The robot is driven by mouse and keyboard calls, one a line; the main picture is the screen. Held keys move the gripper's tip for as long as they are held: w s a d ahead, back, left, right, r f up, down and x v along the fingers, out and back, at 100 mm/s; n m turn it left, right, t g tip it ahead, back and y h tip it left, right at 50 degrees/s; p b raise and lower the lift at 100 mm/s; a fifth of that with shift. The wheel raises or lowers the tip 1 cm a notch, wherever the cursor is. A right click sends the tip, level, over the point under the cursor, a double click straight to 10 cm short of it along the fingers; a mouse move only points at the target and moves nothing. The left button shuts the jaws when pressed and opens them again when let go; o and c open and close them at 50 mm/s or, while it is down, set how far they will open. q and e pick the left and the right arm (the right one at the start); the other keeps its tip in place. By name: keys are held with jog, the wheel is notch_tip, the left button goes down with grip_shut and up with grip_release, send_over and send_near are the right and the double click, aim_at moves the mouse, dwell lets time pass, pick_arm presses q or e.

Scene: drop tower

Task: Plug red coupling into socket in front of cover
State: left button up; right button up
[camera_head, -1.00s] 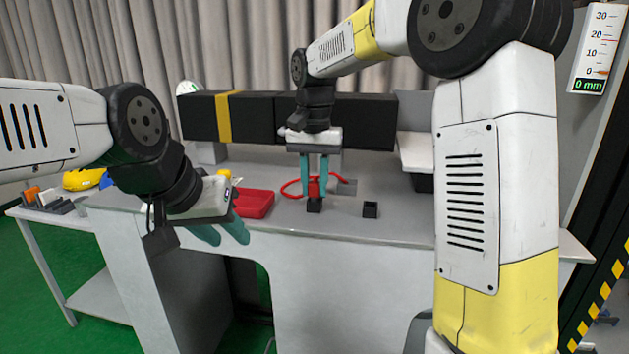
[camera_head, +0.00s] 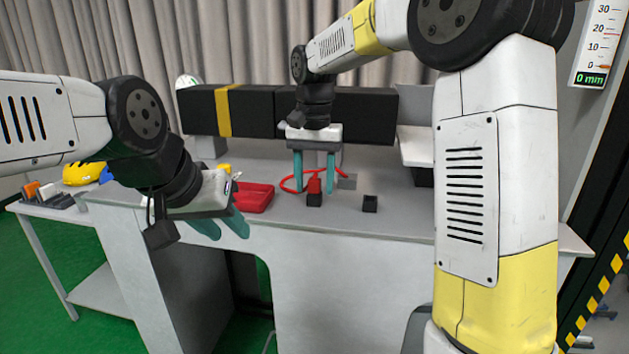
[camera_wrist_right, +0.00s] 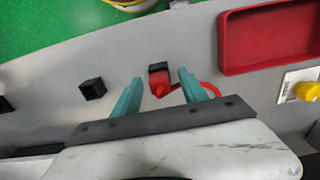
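The red coupling (camera_head: 314,186) stands in a small black socket (camera_head: 314,201) on the bench, with a red hose behind it. In the right wrist view the coupling (camera_wrist_right: 159,84) lies against the black socket (camera_wrist_right: 158,68). My right gripper (camera_head: 314,190) is open, one finger on each side of the coupling, with gaps visible. A second black socket (camera_head: 370,204) to the right is empty. A long black box (camera_head: 362,119) with a yellow band stands behind; I cannot tell if it is the cover. My left gripper (camera_head: 227,233) is open and empty before the bench's front edge.
A red tray (camera_head: 254,198) lies left of the coupling, with a yellow knob (camera_head: 224,170) behind it. A side table at the left holds a yellow object (camera_head: 83,174).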

notch_tip(320, 180, up, 7)
jog(key=shift+f, duration=0.1)
jog(key=shift+r, duration=0.5)
jog(key=shift+s+d, duration=0.1)
jog(key=shift+d, duration=0.1)
jog(key=s+d+f+n+t+y, duration=0.1)
jog(key=s+d+f+t, duration=0.2)
jog(key=s+d, duration=0.4)
jog(key=s+d+f+n+t+y, duration=0.1)
jog(key=s+d+f+t, duration=0.2)
jog(key=s, duration=1)
jog(key=d, duration=0.3)
jog(key=shift+d+f+n, duration=0.25)
jog(key=shift+d+n, duration=0.15)
jog(key=shift+c, duration=0.4)
